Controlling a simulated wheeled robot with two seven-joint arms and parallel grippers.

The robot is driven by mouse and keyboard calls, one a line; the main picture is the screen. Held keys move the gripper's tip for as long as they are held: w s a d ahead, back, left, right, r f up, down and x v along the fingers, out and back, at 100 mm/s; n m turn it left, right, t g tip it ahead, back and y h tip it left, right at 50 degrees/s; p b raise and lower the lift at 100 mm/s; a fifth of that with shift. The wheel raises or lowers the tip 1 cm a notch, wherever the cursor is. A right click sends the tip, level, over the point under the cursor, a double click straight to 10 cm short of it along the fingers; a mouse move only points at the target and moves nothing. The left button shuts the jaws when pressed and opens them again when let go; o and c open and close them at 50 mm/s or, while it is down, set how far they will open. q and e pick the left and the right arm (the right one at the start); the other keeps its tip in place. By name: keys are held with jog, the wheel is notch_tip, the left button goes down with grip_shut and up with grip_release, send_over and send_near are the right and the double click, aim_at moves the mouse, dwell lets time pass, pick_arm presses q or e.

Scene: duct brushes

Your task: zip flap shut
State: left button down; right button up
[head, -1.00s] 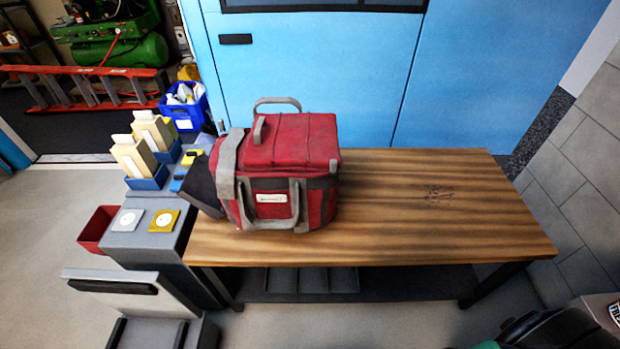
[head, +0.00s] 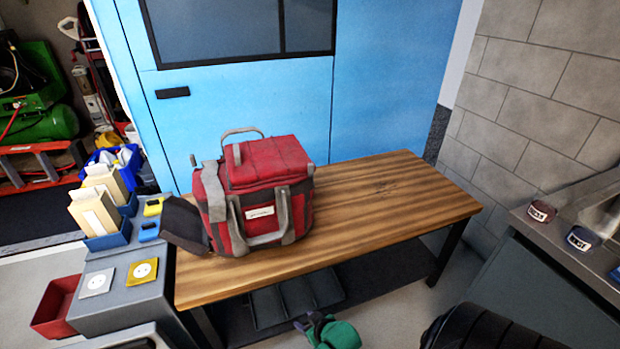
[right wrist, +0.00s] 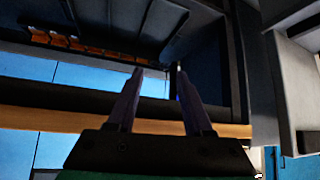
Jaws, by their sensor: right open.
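A red bag (head: 266,160) with grey straps and a white label stands upright on the wooden table, near its left end. Its red top looks closed. A dark flap (head: 185,224) slants out from the bag's left end and is open; I cannot make out a zip pull. My right gripper (head: 308,326), with a green body, is low at the front of the table, below and to the right of the bag and touching nothing. In the right wrist view its two fingers (right wrist: 162,85) are apart with nothing between them. My left gripper is not in view.
The wooden table (head: 400,200) is bare right of the bag, with a dark shelf (head: 372,290) below. A grey cabinet (head: 120,297) with a red bin (head: 56,308) stands at left. A grey counter (head: 570,240) with small round items is at right. Blue doors stand behind.

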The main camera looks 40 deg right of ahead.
jog(key=w+d+r+m+t+h+b, duration=0.1)
jog(key=w+d+r, duration=0.15)
jog(key=r, duration=0.35)
jog(key=w+d+r+t+b, duration=0.1)
jog(key=w+d+r+t, duration=0.15)
jog(key=r, duration=0.25)
jog(key=m+t+h+b, duration=0.2)
jog(key=m+t+h, duration=0.1)
jog(key=t+h, duration=0.2)
send_near(312, 168)
jog(key=p+x, duration=0.1)
jog(key=x, duration=0.7)
jog(key=shift+w+d+r, duration=0.1)
jog(key=shift+w, duration=0.15)
grip_shut()
